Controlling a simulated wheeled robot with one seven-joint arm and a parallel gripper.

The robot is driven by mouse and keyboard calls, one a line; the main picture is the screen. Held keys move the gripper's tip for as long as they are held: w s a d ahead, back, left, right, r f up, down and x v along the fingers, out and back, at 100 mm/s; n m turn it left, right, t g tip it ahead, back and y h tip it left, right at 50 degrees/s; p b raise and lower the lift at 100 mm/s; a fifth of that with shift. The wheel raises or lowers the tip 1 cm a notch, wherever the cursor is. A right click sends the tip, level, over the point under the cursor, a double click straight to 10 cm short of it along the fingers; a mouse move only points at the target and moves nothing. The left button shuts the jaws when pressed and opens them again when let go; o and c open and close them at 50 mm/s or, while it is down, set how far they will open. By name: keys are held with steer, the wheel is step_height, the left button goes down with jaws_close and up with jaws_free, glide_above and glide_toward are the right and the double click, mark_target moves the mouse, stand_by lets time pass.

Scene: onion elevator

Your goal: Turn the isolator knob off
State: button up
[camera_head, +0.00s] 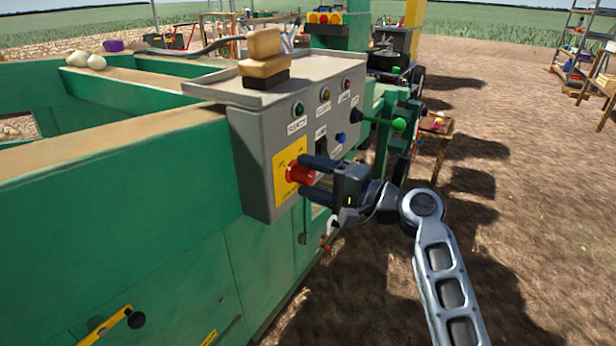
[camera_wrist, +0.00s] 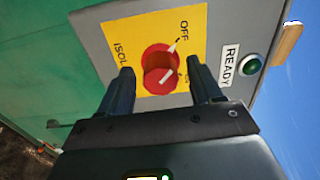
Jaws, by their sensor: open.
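The red isolator knob (camera_head: 300,172) sits on a yellow plate (camera_head: 283,181) at the lower left of the grey control box. In the wrist view the knob (camera_wrist: 160,72) shows a white pointer line, and the plate (camera_wrist: 135,40) reads ISOL and OFF. My gripper (camera_wrist: 161,88) is open, with one finger on each side of the knob. A gap shows between the fingers and the knob; contact cannot be told. In the head view my gripper (camera_head: 308,178) is right at the knob.
The grey control box (camera_head: 255,150) carries a green READY lamp (camera_wrist: 250,66), other lamps and switches, and a green-knobbed lever (camera_head: 398,124). Green machine walls (camera_head: 130,190) extend left. Open ground lies to the right.

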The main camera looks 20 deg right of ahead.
steer(key=v, duration=0.6)
steer(key=shift+s+d, duration=0.25)
steer(key=shift+s, duration=0.05)
steer(key=s+f+h+p, duration=0.1)
steer(key=s+f+h, duration=0.2)
steer(key=s+f, duration=0.35)
steer(key=s+a+f+n+g+h+p, duration=0.1)
steer(key=s+f+h+p, duration=0.15)
steer(key=s, duration=0.65)
steer(key=s+f+h+p, duration=0.1)
steer(key=s+f+h, duration=0.35)
steer(key=s, duration=0.25)
steer(key=s+a+r+n+p, duration=0.1)
steer(key=s+r+n, duration=0.3)
steer(key=s+r, duration=0.3)
steer(key=s+a+r+n+t+p, duration=0.1)
steer(key=s+r+n, duration=0.4)
steer(key=s, duration=0.9)
step_height(320, 180, up, 3)
steer(key=shift+s+a+f+n+h+p, duration=0.15)
steer(key=shift+s+a+n+h+p, duration=0.15)
steer(key=shift+a+p, duration=0.35)
